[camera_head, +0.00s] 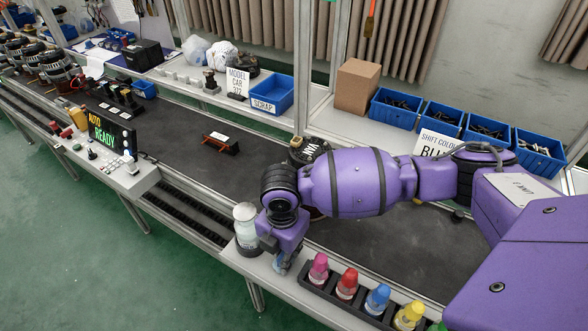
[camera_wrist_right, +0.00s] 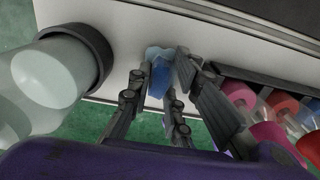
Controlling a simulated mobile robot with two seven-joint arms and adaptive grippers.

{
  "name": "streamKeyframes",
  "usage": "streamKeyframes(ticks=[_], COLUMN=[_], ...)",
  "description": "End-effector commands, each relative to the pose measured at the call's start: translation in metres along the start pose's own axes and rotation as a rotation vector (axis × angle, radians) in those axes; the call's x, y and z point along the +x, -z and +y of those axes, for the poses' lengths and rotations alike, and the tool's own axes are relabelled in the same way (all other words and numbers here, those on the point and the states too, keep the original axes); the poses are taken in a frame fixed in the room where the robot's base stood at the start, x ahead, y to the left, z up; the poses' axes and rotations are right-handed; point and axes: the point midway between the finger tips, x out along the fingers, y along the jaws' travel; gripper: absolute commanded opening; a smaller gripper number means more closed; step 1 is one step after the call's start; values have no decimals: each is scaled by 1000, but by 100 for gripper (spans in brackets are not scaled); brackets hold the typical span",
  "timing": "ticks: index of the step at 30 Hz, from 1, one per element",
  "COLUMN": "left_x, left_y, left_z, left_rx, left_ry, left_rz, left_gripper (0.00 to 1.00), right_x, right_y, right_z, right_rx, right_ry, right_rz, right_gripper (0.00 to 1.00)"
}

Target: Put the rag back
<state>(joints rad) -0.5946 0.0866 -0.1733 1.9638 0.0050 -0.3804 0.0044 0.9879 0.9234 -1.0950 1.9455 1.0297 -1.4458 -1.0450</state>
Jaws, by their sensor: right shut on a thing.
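My right gripper (camera_head: 283,264) reaches down at the front edge of the bench, between a pale jar and the row of colored bottles. In the right wrist view, its fingers (camera_wrist_right: 161,70) are shut on a small light-blue and blue thing, which looks like the rag (camera_wrist_right: 158,76). The rag is bunched between the fingertips, over or at the edge of the pale bench top; I cannot tell whether it touches the surface. In the head view the gripper mostly hides it. My left gripper is not in view.
The pale jar (camera_head: 246,226) stands in a black ring (camera_wrist_right: 97,50) close beside the gripper. A black rack (camera_head: 336,295) of colored bottles is on its other side. Blue bins (camera_head: 395,108) and a cardboard box (camera_head: 357,86) stand at the back. The dark conveyor (camera_head: 190,150) runs behind.

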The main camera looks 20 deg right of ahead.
Motion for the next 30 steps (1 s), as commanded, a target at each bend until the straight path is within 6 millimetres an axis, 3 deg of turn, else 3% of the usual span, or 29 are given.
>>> streamKeyframes(ticks=[1,2,6,15,19,30], left_x=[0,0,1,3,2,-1], left_y=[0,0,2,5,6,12], left_z=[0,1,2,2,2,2], left_rx=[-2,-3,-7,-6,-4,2], left_ry=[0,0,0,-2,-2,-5], left_rz=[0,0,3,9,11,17], left_gripper=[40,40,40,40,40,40], right_x=[1,2,1,1,-8,-85], right_y=[0,0,0,0,-1,-1], right_z=[1,1,1,0,1,2], right_rx=[-1,-1,-1,0,0,-1], right_ry=[-1,-1,-1,1,-2,-5], right_rz=[0,0,0,-1,-2,-4], right_gripper=[0,19,37,37,37,37])
